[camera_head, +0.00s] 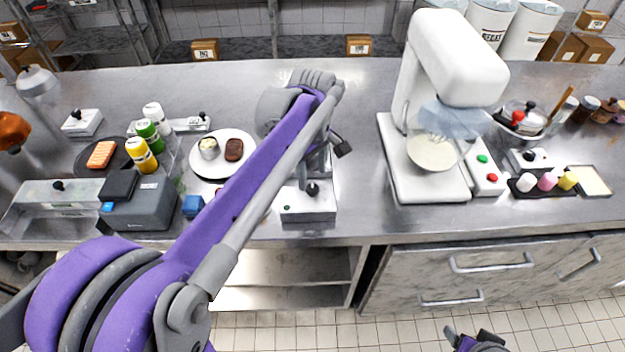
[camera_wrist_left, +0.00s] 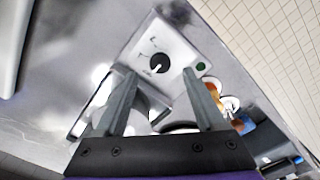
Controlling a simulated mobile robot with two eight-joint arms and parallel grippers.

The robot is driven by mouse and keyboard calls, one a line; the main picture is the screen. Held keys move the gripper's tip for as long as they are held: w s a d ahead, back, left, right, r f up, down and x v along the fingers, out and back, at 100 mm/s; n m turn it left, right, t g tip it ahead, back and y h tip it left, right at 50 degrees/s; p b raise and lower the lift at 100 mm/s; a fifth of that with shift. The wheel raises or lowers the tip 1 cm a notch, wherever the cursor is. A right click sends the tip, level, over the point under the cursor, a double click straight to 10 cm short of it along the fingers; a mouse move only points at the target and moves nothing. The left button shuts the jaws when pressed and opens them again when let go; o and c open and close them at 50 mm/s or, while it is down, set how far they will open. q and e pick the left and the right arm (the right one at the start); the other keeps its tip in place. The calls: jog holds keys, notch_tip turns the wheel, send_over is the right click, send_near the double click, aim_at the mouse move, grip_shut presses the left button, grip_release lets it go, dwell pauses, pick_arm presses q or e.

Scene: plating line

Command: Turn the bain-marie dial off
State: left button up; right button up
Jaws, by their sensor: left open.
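The bain-marie control box (camera_head: 308,212) is a pale metal box at the front edge of the counter. Its black dial (camera_head: 313,189) and a small green light show there. In the left wrist view the dial (camera_wrist_left: 159,63) has a white pointer line aimed at the lower left, with marks beside it. The green light (camera_wrist_left: 201,66) sits at the panel's right corner. My left gripper (camera_wrist_left: 157,76) is open, its two fingers spread on either side of the dial. Contact cannot be told. In the head view my left arm partly covers the gripper. Part of my right arm end (camera_head: 477,342) shows at the bottom edge.
A plate (camera_head: 222,136) with a brown patty and small cup lies left of my arm. A scale-like grey box (camera_head: 140,208), bottles and a dark plate stand further left. A white mixer (camera_head: 440,60) stands to the right.

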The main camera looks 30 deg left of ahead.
aim_at(313, 188)
pick_arm(q)
notch_tip(313, 188, up, 6)
jog(key=shift+r, duration=0.25)
dwell(0.4)
jog(key=s+d+f+m+t, duration=0.2)
jog(key=s+d+f+m, duration=0.1)
jog(key=s+f+m, duration=0.4)
jog(key=s+d+f+m+t, duration=0.3)
jog(key=s+d+f+m, duration=0.1)
jog(key=s+f+m, duration=0.4)
jog(key=shift+s+d+t, duration=0.15)
jog(key=shift+s+t, duration=0.1)
jog(key=shift+t, duration=0.05)
